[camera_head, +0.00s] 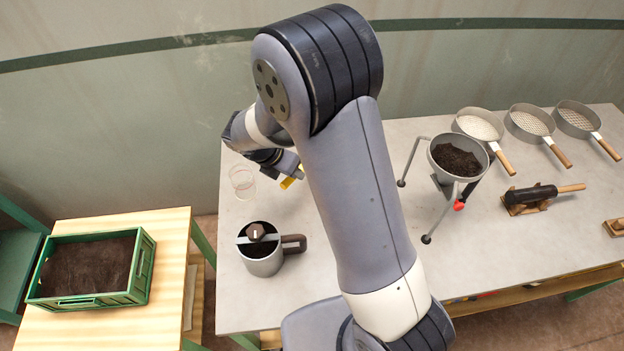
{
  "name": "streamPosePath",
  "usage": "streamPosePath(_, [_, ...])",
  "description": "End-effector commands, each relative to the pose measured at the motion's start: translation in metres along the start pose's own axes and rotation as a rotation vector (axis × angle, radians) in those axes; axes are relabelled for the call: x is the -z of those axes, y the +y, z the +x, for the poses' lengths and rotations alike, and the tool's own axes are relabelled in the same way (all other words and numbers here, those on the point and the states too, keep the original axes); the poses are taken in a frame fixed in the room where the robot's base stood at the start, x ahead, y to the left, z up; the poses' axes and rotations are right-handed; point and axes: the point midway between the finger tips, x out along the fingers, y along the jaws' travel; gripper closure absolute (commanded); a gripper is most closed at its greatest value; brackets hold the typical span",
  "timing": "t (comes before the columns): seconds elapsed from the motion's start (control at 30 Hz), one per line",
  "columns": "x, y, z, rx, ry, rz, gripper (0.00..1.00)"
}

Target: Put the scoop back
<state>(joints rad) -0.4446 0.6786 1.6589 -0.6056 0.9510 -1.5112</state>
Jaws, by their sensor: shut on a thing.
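My gripper (285,172) is over the left part of the grey table, mostly hidden behind my own arm. It is shut on a small yellow thing (291,182), of which only a short piece shows. This may be part of the scoop, but its shape is hidden. A dark tool with a wooden handle (533,195) lies on a wooden rest at the right. Another wooden rest (613,228) is cut off by the right edge, and I cannot tell what it holds.
A metal jug (263,262) with dark contents and clear round dishes (241,181) stand near my gripper. A funnel of soil (456,160) stands on thin legs right of my arm. Several sieves (530,122) lie at the back right. A green crate (142,268) sits on the left table.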

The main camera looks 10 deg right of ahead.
Motion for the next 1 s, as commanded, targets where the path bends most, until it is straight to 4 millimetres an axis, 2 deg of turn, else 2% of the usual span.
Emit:
streamPosePath(0.03, [0.005,0.001,0.01,0.005,0.003,-0.002,1.0])
streamPosePath(0.2, [0.016,0.007,0.033,0.003,0.002,-0.002,1.0])
streamPosePath(0.37, [0.021,0.009,0.043,0.002,0.0,-0.001,1.0])
streamPosePath(0.6, [0.035,0.015,0.071,0.004,0.001,-0.002,1.0])
streamPosePath(1.0, [0.038,0.017,0.079,0.001,0.0,0.0,1.0])
